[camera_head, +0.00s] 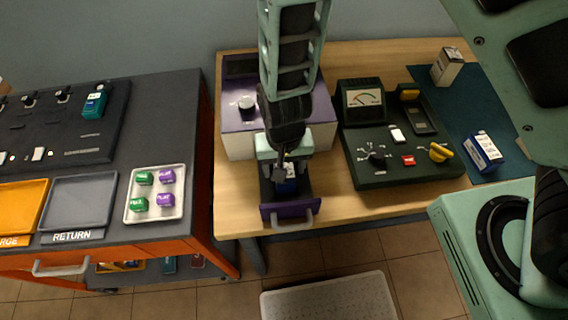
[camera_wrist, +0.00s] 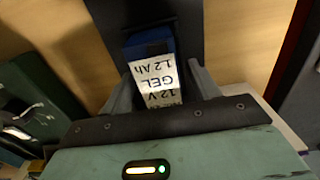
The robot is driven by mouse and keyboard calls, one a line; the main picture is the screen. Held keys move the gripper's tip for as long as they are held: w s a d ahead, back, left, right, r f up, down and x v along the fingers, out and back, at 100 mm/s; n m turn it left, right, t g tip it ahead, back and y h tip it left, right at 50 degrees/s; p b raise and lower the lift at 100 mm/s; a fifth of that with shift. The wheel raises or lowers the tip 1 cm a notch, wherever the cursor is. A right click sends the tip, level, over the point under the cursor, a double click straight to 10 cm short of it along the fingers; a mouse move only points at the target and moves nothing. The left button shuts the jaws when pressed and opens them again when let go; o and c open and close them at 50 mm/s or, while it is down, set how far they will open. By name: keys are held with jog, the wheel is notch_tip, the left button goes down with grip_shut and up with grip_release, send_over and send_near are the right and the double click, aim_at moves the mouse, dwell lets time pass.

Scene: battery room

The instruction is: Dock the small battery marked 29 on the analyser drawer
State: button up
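The analyser (camera_head: 240,128) is a white and purple box on the wooden table, with its purple-fronted drawer (camera_head: 290,207) pulled out. A small blue battery (camera_head: 287,186) with a white label is at the drawer, under my gripper (camera_head: 283,170). In the wrist view the battery (camera_wrist: 150,65) reads "GEL 12 V 1.2 Ah"; no number 29 is legible. My gripper's fingers (camera_wrist: 162,75) stand either side of it, with a gap showing on the right side, so they look open. The battery's lower end is hidden by my gripper.
A dark green tester (camera_head: 400,140) stands right of the analyser. Another blue battery (camera_head: 485,150) and a white box (camera_head: 447,67) are on the teal mat (camera_head: 470,105). Left is a cart with a RETURN tray (camera_head: 80,203), orange tray (camera_head: 20,205) and white tray (camera_head: 155,214) of small blocks.

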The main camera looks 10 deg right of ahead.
notch_tip(320, 180, up, 12)
jog(key=f, duration=0.1)
jog(key=s+d+r+n, duration=0.8)
jog(key=s+r, duration=0.3)
jog(key=r, duration=0.2)
jog(key=shift+s+y, duration=0.15)
jog(key=shift+y, duration=0.15)
jog(key=shift+f+b, duration=0.4)
jog(key=shift+b, duration=0.05)
